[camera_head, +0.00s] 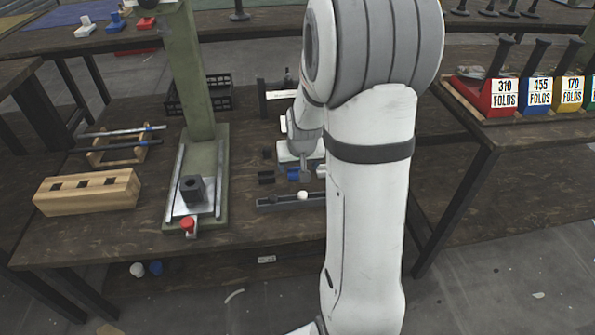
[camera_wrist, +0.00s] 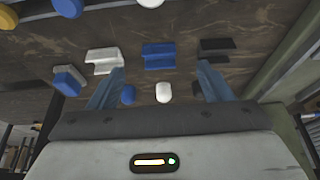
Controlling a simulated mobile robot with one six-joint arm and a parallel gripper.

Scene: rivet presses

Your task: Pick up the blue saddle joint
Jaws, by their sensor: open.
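The blue saddle joint (camera_wrist: 158,56), a small block with a channel between raised edges, lies on the dark wooden bench. In the wrist view it sits between a white joint (camera_wrist: 103,61) and a black joint (camera_wrist: 215,49). In the head view the blue joint (camera_head: 293,173) is partly hidden by my arm. My gripper (camera_wrist: 160,67) is open and empty, its two fingers spread either side of the blue joint in the picture. The joint appears beyond the fingertips; I cannot tell the exact gap. The fingers are hardly visible in the head view.
A blue peg (camera_wrist: 128,94) and a white peg (camera_wrist: 163,92) show between the fingers. Labelled bins (camera_head: 505,97) stand on the right bench.

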